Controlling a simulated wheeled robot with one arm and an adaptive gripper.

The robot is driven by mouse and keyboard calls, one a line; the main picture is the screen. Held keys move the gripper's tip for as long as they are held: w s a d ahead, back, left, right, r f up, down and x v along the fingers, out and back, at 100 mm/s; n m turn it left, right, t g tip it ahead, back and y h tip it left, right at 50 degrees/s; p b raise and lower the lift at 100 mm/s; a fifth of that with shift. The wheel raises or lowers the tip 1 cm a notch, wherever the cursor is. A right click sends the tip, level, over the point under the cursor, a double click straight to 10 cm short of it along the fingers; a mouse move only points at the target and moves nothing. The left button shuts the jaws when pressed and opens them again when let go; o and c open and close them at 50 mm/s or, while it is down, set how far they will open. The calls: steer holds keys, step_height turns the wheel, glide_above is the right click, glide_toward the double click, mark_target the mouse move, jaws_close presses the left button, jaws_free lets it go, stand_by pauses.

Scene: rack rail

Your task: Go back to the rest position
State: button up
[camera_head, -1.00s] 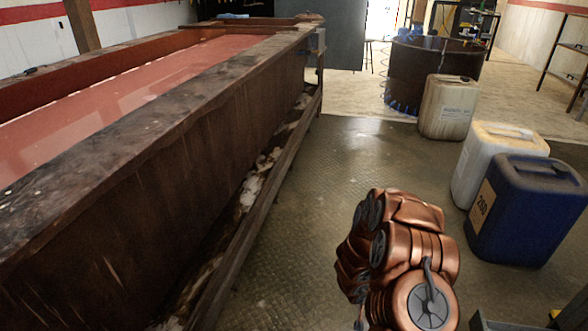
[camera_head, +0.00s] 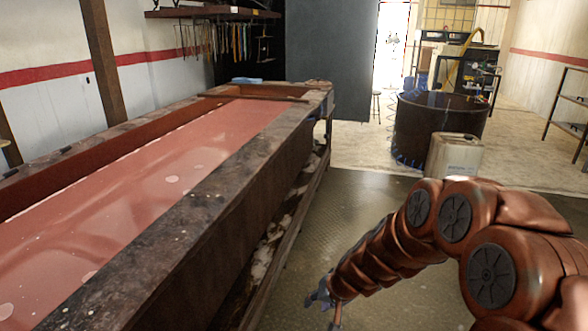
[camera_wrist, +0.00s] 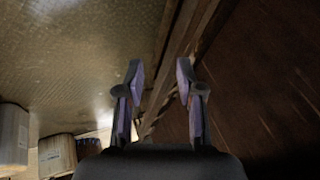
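My gripper (camera_wrist: 158,75) shows in the wrist view with its two fingers apart and nothing between them. In the head view my gripper (camera_head: 327,300) is at the end of my copper-coloured arm, low in the picture. It hangs over the floor just right of the long trough (camera_head: 222,195). In the wrist view the trough's dark side (camera_wrist: 265,80) fills the right part, and the floor (camera_wrist: 70,50) lies to the left.
The trough holds reddish liquid. A dark round tub (camera_head: 440,125) and a pale jerrycan (camera_head: 453,157) stand beyond my arm. A shelf with hanging tools (camera_head: 213,13) is on the back wall. Open floor (camera_head: 350,200) lies between trough and jerrycan.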

steer(key=s+d+r+n+g+p, duration=0.25)
steer(key=s+r+p, duration=0.65)
steer(key=s+r, duration=0.9)
steer(key=s+d+r+m+g+h+p, duration=0.1)
steer(key=s+d+r+h+p, duration=0.1)
steer(key=s+d+r+p, duration=0.2)
steer(key=s+d+r+m+g+h+p, duration=0.1)
steer(key=s+d+r+p, duration=0.3)
steer(key=s+r, duration=0.5)
steer(key=s+d+g+h, duration=0.1)
steer(key=s, duration=0.2)
steer(key=shift+s+d+r, duration=0.2)
steer(key=shift+r, duration=0.05)
steer(key=shift+d+g, duration=0.1)
steer(key=shift+g, duration=0.15)
